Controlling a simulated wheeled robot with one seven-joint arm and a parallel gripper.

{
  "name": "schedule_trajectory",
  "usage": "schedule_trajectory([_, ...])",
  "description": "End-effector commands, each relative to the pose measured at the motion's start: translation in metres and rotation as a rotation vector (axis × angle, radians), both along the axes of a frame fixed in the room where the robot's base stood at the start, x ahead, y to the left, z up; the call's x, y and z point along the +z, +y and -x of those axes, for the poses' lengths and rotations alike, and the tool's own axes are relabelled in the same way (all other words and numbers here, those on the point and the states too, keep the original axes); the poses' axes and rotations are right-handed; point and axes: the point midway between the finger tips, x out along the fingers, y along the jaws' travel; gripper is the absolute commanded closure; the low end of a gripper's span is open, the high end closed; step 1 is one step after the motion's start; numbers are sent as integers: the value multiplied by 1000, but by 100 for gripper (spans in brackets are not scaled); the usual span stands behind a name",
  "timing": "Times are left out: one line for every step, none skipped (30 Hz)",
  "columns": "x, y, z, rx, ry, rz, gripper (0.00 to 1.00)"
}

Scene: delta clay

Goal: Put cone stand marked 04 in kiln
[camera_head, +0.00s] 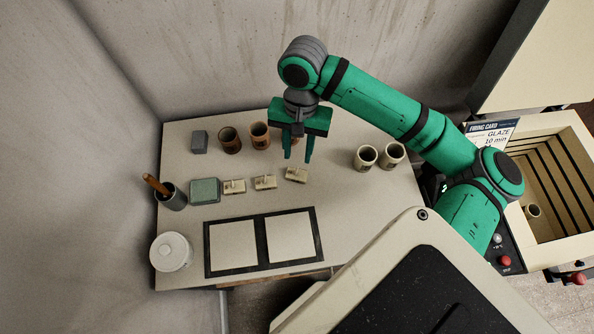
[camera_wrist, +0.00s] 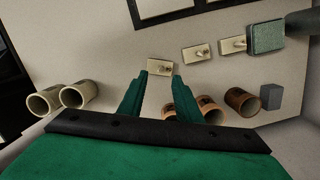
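Three small pale cone stands lie in a row on the table: a left one (camera_head: 235,187), a middle one (camera_head: 265,183) and a right one (camera_head: 296,175). Their markings are too small to read, so I cannot tell which is 04. My gripper (camera_head: 297,157) is open and empty, pointing down just behind the right stand. In the wrist view my fingertips (camera_wrist: 160,78) are apart, with the nearest stand (camera_wrist: 160,67) just beyond them in the picture. The other two stands (camera_wrist: 196,53) (camera_wrist: 232,45) are farther right there.
Brown cups (camera_head: 230,141) stand behind the stands, partly hidden by my gripper; two beige cups (camera_head: 366,157) are to the right. A green sponge-like block (camera_head: 204,191), grey block (camera_head: 199,141), tool pot (camera_head: 174,197), white round container (camera_head: 171,252) and dark-framed panels (camera_head: 233,244) are around.

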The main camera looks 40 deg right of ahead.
Motion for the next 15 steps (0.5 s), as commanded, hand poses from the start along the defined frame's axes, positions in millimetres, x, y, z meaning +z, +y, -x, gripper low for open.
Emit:
schedule_trajectory([-8, 1, 1, -1, 0, -1, 69])
schedule_trajectory([-12, 1, 1, -2, 0, -1, 69])
schedule_trajectory([-17, 2, 2, -2, 1, -2, 69])
schedule_trajectory([-20, 2, 2, -2, 0, -1, 69])
schedule_trajectory([-22, 2, 2, -1, -1, 0, 69])
schedule_trajectory([-25, 3, 2, -1, -1, 0, 69])
schedule_trajectory([-26, 3, 2, 0, -1, 0, 69])
schedule_trajectory([-27, 3, 2, 0, -1, 0, 69])
schedule_trajectory([-29, 3, 2, 0, -1, 0, 69])
schedule_trajectory([-31, 3, 2, 0, -1, 0, 69])
schedule_trajectory([-34, 3, 2, 0, -1, 0, 69])
schedule_trajectory([-39, 4, 2, 0, -2, -1, 69])
schedule_trajectory([-43, 4, 2, 0, -1, -2, 69])
schedule_trajectory([-47, 5, 2, -1, -1, -2, 69])
schedule_trajectory([-54, 5, 3, -1, 0, -1, 69])
